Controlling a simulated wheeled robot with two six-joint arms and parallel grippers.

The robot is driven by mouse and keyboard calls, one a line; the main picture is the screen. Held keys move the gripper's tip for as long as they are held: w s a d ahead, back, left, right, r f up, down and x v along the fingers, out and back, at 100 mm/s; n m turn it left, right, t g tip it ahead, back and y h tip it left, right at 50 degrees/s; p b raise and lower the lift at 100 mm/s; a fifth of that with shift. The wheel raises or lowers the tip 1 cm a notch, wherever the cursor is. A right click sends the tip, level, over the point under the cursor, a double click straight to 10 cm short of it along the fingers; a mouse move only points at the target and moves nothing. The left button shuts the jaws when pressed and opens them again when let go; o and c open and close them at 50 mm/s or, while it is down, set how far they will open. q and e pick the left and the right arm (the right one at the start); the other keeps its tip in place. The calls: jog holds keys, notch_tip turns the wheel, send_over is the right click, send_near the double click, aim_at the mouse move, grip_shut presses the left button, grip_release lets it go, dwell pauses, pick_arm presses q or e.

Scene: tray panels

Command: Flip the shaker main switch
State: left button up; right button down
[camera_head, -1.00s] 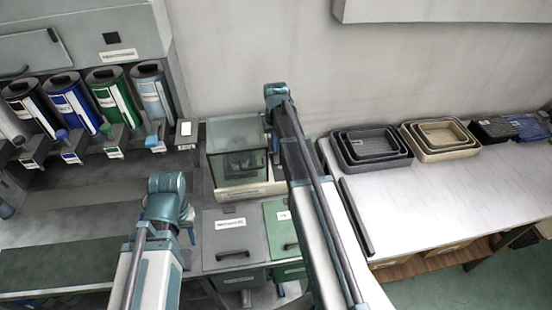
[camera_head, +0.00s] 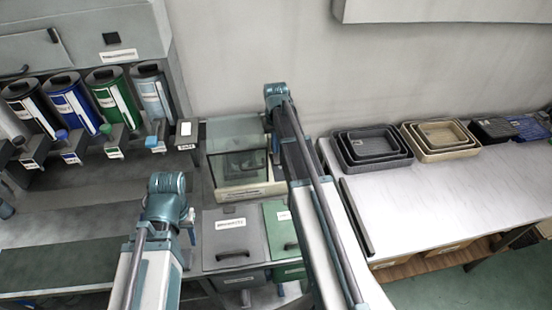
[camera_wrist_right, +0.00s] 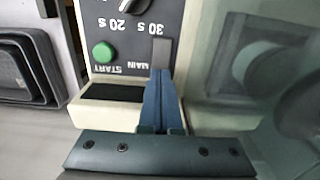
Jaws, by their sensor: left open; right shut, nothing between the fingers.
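The shaker (camera_head: 236,192) is a glass-covered box with a cream base against the back wall in the head view. In the right wrist view its dark control panel (camera_wrist_right: 106,20) appears upside down, with a green START button (camera_wrist_right: 103,52) and a grey MAIN switch (camera_wrist_right: 161,50). My right gripper (camera_wrist_right: 161,74) is shut and empty, its blue fingertips at the switch's near end; I cannot tell whether they touch. In the head view my right arm hides that gripper and the panel. My left gripper (camera_head: 192,236) is open and empty, left of the grey bin.
A grey lidded bin (camera_head: 233,237) and a green one (camera_head: 279,225) stand in front of the shaker. Several coloured canisters (camera_head: 118,97) line the left. Stacked trays (camera_head: 344,157) sit on the white table (camera_head: 440,200) at right, largely clear in front.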

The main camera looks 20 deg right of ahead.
jog(key=shift+f+b, duration=0.9)
dwell(0.8)
notch_tip(320, 180, up, 7)
jog(key=p, duration=0.7)
jog(key=shift+r, duration=0.1)
dwell(0.3)
